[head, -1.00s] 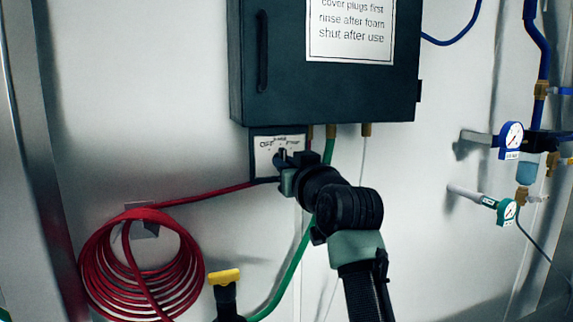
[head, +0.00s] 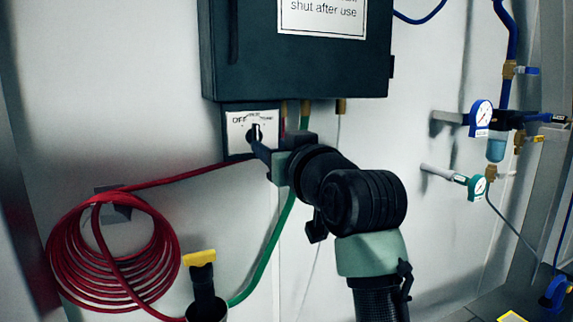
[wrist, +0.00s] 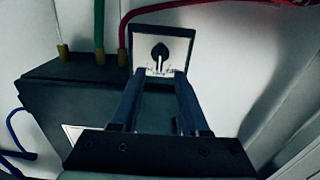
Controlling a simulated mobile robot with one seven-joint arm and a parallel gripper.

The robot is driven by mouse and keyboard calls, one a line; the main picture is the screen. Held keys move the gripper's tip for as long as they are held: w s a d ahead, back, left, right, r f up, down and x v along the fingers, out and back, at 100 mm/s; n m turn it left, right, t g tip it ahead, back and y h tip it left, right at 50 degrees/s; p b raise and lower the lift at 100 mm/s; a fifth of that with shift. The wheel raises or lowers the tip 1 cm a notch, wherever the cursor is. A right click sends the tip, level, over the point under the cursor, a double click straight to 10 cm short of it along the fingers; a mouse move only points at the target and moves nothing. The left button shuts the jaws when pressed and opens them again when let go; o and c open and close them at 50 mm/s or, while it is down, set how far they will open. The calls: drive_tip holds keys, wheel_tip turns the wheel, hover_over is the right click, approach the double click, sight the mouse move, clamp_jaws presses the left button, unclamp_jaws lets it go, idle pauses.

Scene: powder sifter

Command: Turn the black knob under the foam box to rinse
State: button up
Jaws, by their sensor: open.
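The black knob (head: 254,133) sits on a white label plate (head: 240,120) under the dark foam box (head: 300,60). Its white pointer line stands about upright. "OFF" reads at the plate's left; the other marks are too small to read. The knob (wrist: 160,51) also shows in the wrist view, where the picture is turned over, with the box below left. My gripper (head: 262,151) is open, just below and right of the knob in the head view. In the wrist view its two fingers (wrist: 160,76) reach toward the plate, with the knob between and beyond their tips.
A red coiled hose (head: 115,255) hangs at the left, its line running to the plate. A green hose (head: 268,250) drops from the box behind my gripper. A yellow-handled valve (head: 200,258) stands below. Gauges (head: 481,116) and blue pipes are at the right.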

drive_tip(key=b+v, duration=0.1)
drive_tip(key=v, duration=0.4)
drive_tip(key=shift+s+d, duration=0.1)
drive_tip(key=shift+s, duration=0.15)
drive_tip(key=s+a+r+m+t+h, duration=0.1)
drive_tip(key=s+r+t, duration=0.4)
drive_tip(key=s, duration=0.5)
drive_tip(key=s+a+r+m+t+h+p, duration=0.1)
drive_tip(key=s+a+r+m+t+h, duration=0.1)
drive_tip(key=s+r, duration=0.5)
drive_tip(key=s+a+t+h, duration=0.1)
drive_tip(key=s+t+h, duration=0.1)
drive_tip(key=s+t, duration=0.1)
drive_tip(key=shift+s+r+m+h+p, duration=0.3)
drive_tip(key=shift+s, duration=0.05)
